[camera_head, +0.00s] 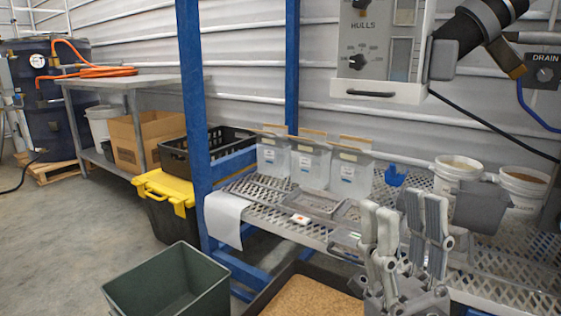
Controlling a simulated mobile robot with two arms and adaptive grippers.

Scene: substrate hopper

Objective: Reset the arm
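My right gripper (403,222) is at the lower right, in front of the metal mesh shelf (490,262). Its grey fingers point up and stand apart, with a gap between the two sides. I see nothing held between them. The gripper hides part of the shelf behind it. I cannot tell whether it touches the shelf. My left gripper is not in view.
Clear bins (310,164), a dark grey scoop-like container (480,207) and white buckets (457,172) stand on the shelf. A blue post (194,110) rises left of it. A control box (380,50) hangs above. A green bin (168,285) stands on the floor.

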